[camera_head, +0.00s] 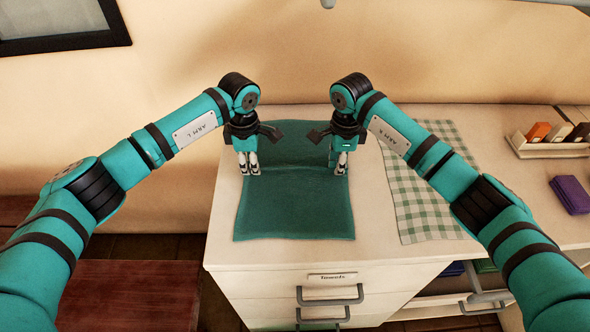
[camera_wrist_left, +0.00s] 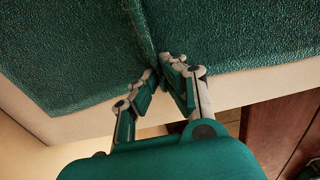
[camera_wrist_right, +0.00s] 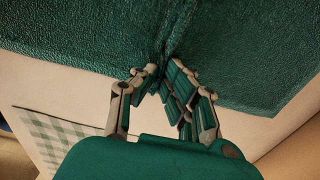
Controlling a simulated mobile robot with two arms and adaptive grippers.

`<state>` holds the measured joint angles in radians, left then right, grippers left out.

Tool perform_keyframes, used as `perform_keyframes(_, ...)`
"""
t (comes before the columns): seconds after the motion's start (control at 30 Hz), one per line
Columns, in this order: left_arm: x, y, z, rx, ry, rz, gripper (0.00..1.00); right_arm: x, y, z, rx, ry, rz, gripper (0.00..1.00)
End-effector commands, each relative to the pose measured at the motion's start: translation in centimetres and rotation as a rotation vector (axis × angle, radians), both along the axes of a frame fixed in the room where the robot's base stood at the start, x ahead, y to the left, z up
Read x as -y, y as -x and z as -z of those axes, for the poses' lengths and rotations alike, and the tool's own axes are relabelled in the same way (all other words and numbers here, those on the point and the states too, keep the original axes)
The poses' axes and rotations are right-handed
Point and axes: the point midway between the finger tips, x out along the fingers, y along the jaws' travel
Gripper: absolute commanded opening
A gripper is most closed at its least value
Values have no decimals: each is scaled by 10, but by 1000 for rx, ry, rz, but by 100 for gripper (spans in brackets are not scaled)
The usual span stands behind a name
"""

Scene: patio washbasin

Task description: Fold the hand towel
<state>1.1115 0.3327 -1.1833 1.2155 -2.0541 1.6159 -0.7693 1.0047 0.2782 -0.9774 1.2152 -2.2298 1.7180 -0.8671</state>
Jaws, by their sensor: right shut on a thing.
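The dark green hand towel (camera_head: 295,212) lies spread on the white cabinet top, with a raised crease running across it between my grippers. My left gripper (camera_head: 248,170) points down at the towel's left edge. In the left wrist view its fingertips (camera_wrist_left: 160,68) are close together on either side of the towel's ridge (camera_wrist_left: 143,35); whether they press on it is unclear. My right gripper (camera_head: 339,170) is at the right edge, shut on the towel. In the right wrist view its fingertips (camera_wrist_right: 161,72) pinch the bunched ridge (camera_wrist_right: 172,35).
A green checked cloth (camera_head: 420,200) lies to the right, partly under my right arm. A white holder (camera_head: 548,148) with coloured items and a purple folded cloth (camera_head: 570,194) are farther right. Below is a drawer labelled Towels (camera_head: 330,277). A wall stands behind the cabinet.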

Motion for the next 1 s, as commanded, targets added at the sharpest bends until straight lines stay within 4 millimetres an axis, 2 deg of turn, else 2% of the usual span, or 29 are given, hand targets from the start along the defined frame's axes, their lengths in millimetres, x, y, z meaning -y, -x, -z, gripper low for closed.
perform_keyframes(0.1,-1,1,2,-3,-3,-1,0,1,2,4,-7,4,1,0)
perform_keyframes(0.27,-1,1,-3,-3,-3,-1,0,1,2,-2,-7,4,1,0)
perform_keyframes(0.7,-1,0,-43,-2,-2,-1,0,1,1,-43,-3,3,1,0)
perform_keyframes(1.0,-1,0,-44,-1,-2,-1,0,1,0,-44,-2,2,1,0)
